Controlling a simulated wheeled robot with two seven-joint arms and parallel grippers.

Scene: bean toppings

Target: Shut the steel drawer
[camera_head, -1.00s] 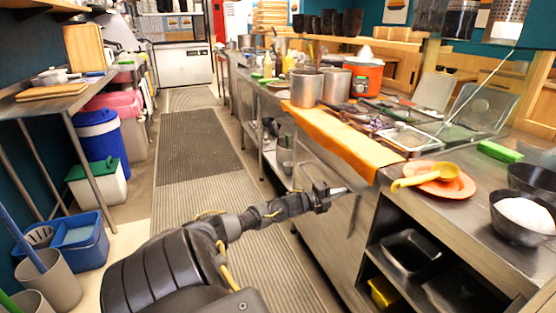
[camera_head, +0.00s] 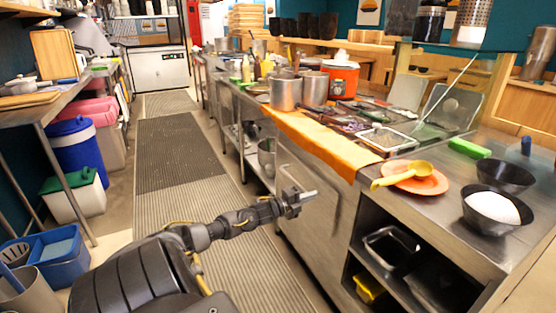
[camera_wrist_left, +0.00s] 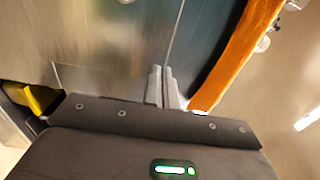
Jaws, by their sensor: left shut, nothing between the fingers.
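A steel front (camera_head: 322,222) lies under the orange cloth at the counter's left side. I take it to hold the steel drawer, but I cannot tell its outline or how far it stands out. My left gripper (camera_head: 309,195) is shut and empty, just in front of this front, below the cloth's edge. In the left wrist view, its fingertips (camera_wrist_left: 163,86) are together and point at the steel surface (camera_wrist_left: 95,40), near a thin seam. I cannot tell whether they touch it. My right gripper is not in view.
An orange cloth (camera_head: 322,141) hangs over the counter edge near my gripper. Open shelves (camera_head: 400,262) with dark trays and a yellow item (camera_head: 368,288) are to the right. The aisle with ribbed mats (camera_head: 175,160) is clear on the left.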

